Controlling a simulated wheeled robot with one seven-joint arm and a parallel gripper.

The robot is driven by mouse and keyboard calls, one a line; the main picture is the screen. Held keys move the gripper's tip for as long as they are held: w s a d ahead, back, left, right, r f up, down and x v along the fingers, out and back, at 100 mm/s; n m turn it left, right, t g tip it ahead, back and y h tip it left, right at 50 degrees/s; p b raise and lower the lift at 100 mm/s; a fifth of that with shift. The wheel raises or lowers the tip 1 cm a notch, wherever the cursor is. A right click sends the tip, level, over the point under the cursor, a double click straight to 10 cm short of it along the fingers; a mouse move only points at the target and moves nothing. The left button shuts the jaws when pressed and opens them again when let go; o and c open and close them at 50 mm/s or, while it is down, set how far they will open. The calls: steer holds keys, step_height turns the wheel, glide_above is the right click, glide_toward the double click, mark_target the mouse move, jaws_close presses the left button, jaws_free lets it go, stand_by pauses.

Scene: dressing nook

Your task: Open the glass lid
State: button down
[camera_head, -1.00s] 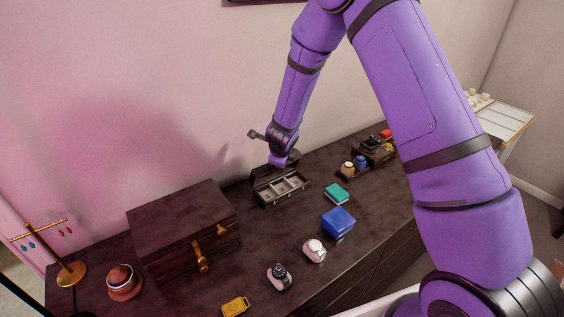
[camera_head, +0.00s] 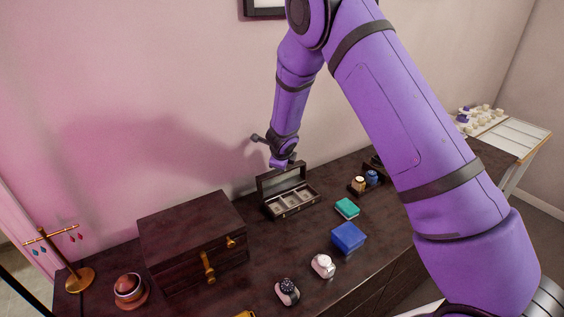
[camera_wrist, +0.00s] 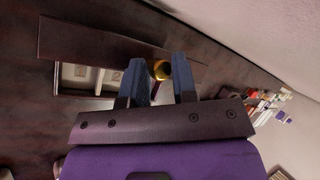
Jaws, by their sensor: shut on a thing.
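A small dark box (camera_head: 291,208) with light compartments stands on the dark dresser near the wall. Its framed glass lid (camera_head: 265,183) stands raised, close to upright, at the back of the box. My gripper (camera_head: 284,163) is at the top edge of the lid. In the wrist view my gripper (camera_wrist: 160,78) has its two fingers closed about a small gold knob (camera_wrist: 161,69) at the lid's edge. The lid's dark frame (camera_wrist: 90,40) runs across there, and the box's compartments (camera_wrist: 80,74) show beyond it. The fingertips' exact contact is partly hidden.
A large dark wooden chest (camera_head: 190,235) with gold fittings stands left of the box. A teal case (camera_head: 347,208), a blue box (camera_head: 348,237) and watches (camera_head: 323,265) lie in front and to the right. A small bottle rack (camera_head: 366,184) stands to the right.

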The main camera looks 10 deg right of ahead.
steer(key=shift+w+d+r, duration=0.1)
steer(key=shift+w+r, duration=0.15)
steer(key=shift+r, duration=0.05)
steer(key=c, duration=1.1)
jaws_free()
steer(key=shift+o, duration=0.6)
steer(key=shift+s+f, duration=0.1)
steer(key=v, duration=1.1)
